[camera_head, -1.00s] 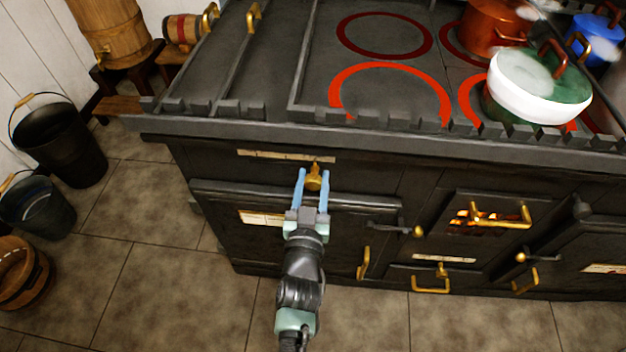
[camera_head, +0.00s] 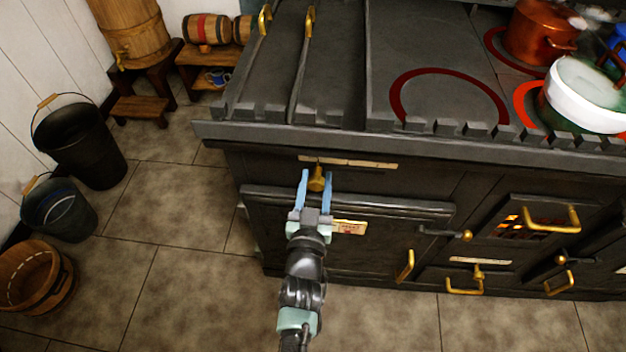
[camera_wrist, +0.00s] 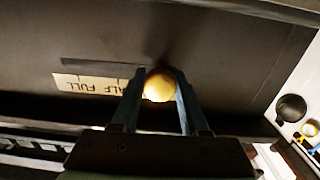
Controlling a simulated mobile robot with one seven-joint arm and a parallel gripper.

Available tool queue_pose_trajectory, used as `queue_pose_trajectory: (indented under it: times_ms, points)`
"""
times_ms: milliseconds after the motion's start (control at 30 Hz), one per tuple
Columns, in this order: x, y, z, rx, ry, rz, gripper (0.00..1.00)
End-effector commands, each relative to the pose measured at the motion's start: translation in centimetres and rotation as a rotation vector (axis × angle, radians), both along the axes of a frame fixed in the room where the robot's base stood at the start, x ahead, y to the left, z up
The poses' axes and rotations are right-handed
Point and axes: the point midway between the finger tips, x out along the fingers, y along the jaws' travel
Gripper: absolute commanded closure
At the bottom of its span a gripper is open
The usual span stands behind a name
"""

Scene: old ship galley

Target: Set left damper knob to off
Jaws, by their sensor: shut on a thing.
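The left damper knob (camera_head: 318,180) is a small brass knob on the dark front of the stove, just under a pale label strip (camera_head: 348,163). It sits near the strip's left end. In the wrist view the knob (camera_wrist: 159,86) is between my fingers, and the label (camera_wrist: 98,86) reads upside down, with FULL farthest from the knob and what looks like HALF nearer it. Any word by the knob itself is hidden by my finger. My gripper (camera_head: 317,184) has blue fingers closed on the knob's two sides.
The stove's rail (camera_head: 400,140) juts out above the knob. An oven door with a ledge (camera_head: 400,208) lies just below. Brass handles and latches (camera_head: 405,265) stick out to the right. Black buckets (camera_head: 80,142) and a wooden tub (camera_head: 35,280) stand left on open tiled floor.

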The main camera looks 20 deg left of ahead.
Motion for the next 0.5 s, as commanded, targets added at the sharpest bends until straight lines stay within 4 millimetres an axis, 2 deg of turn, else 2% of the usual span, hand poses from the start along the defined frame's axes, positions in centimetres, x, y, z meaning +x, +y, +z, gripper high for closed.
queue_pose_trajectory:
  times_ms: [33,267,300,433,500]
  points:
    - [-0.26,0.88,0.02,-0.002,0.0,0.017,1.0]
    - [-0.35,1.12,0.0,-0.001,0.001,0.022,1.0]
    - [-0.35,1.13,0.01,-0.001,0.001,0.022,0.51]
    - [-0.32,1.04,0.01,-0.001,0.001,0.021,0.27]
    - [-0.29,0.94,0.01,-0.001,0.001,0.019,0.27]
